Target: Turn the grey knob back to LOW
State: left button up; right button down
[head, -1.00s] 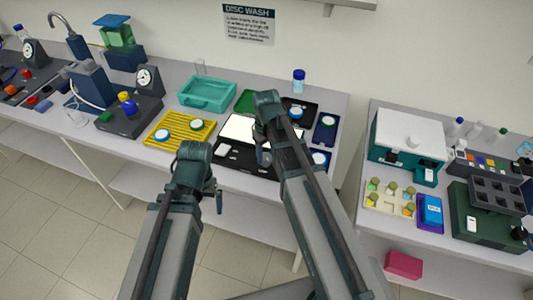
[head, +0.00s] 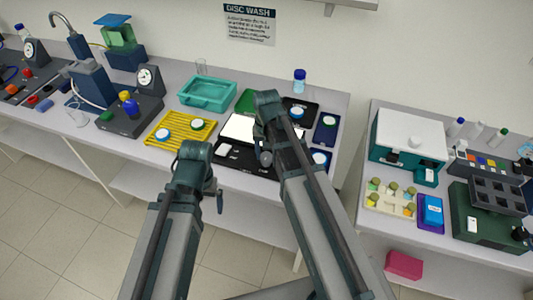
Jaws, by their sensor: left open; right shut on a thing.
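A black unit with a lit white panel (head: 238,128) stands on the bench, in the middle of the view. My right gripper (head: 265,158) is at the front of this unit, pointing down, shut on what appears to be the grey knob. The gripper and arm hide the knob almost wholly, so its pointer and the LOW mark cannot be read. My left gripper (head: 220,203) is open and empty, in front of the bench edge, to the left of and apart from the unit.
A yellow rack (head: 177,139) with white-topped discs and a teal tray (head: 208,93) stand left of the unit. Dark trays with discs, one blue (head: 326,129), lie right of it. A gap separates this bench from the right-hand bench (head: 372,112).

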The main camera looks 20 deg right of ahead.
aim_at(266, 156)
dwell(0.5)
jog(key=shift+c, duration=1.3)
grip_release()
jog(key=shift+r, duration=0.1)
notch_tip(266, 156, up, 14)
jog(key=p, duration=1.4)
jog(key=shift+f, duration=0.3)
notch_tip(266, 156, down, 13)
jog(key=b, duration=1.3)
jog(key=shift+f, duration=0.1)
